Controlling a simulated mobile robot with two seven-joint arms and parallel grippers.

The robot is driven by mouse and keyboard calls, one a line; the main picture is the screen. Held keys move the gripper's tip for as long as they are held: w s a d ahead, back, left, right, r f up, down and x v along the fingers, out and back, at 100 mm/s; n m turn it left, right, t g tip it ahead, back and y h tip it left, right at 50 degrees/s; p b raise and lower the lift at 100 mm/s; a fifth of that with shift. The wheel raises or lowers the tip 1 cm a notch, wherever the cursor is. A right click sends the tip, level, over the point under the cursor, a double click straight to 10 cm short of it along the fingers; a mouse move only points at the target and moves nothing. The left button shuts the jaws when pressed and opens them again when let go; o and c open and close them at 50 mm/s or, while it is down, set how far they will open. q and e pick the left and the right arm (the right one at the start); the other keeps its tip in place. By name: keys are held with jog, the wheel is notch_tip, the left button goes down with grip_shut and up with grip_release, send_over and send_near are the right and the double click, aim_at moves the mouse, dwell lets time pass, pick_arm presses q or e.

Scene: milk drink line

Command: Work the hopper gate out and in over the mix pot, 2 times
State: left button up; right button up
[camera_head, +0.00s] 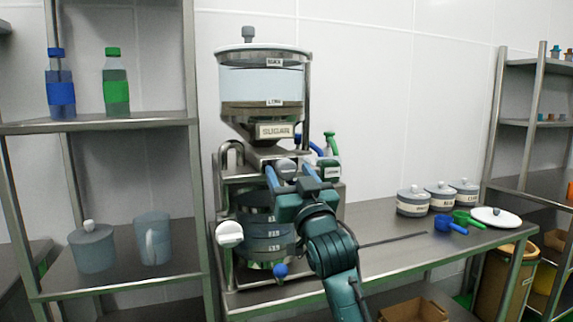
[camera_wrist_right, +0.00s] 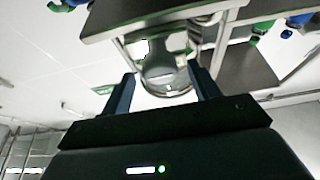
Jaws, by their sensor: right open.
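The hopper (camera_head: 262,85) is a clear vessel with a steel cone, labelled "SUGAR", at the top of the stand. A grey round knob (camera_head: 286,167) shows below its cone; it looks like the hopper gate's handle. My right gripper (camera_head: 289,172) is open, with its blue fingers on either side of this knob in the head view; I cannot tell whether they touch it. The mix pot (camera_head: 262,230), grey and marked with levels, stands below, partly hidden by my right arm. In the right wrist view the open fingers (camera_wrist_right: 160,72) frame the hopper stand. My left gripper is not in view.
A white knob (camera_head: 229,234) and a blue knob (camera_head: 281,270) stick out low at the stand's front. Lidded jars (camera_head: 412,203), a blue scoop (camera_head: 447,225) and a green scoop stand on the bench to the right. A shelf (camera_head: 130,125) with bottles stands left.

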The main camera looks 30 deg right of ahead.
jog(key=shift+x, duration=1.4)
jog(key=shift+c, duration=0.2)
grip_shut()
